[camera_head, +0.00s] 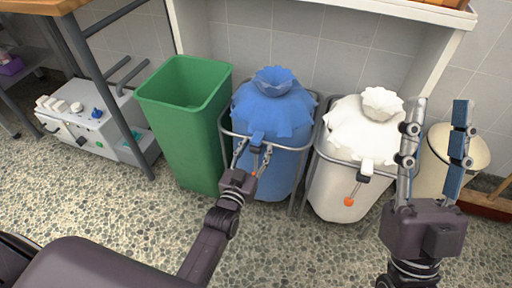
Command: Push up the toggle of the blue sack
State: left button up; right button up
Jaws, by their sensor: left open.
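The blue sack (275,105) hangs in a metal frame, its gathered top standing up. Its blue toggle (257,137) sits at the front near the frame's rim. A small orange ball (254,174) shows below the toggle, beside my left gripper. My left gripper (252,148) is open, its two fingers pointing up on either side of the area just below the toggle. Whether they touch it or the cord I cannot tell. My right gripper (438,108) is open and empty at the right, fingers up, in front of a cream bin.
A green bin (180,110) stands left of the blue sack. The cream bin (470,150) is beyond. Pebbled floor (300,250) in front is clear.

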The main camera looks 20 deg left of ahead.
pick_arm(q)
jog(key=shift+s, duration=0.1)
jog(key=s, duration=1.1)
jog(key=shift+s+a, duration=0.2)
jog(key=shift+s, duration=0.2)
dwell(0.4)
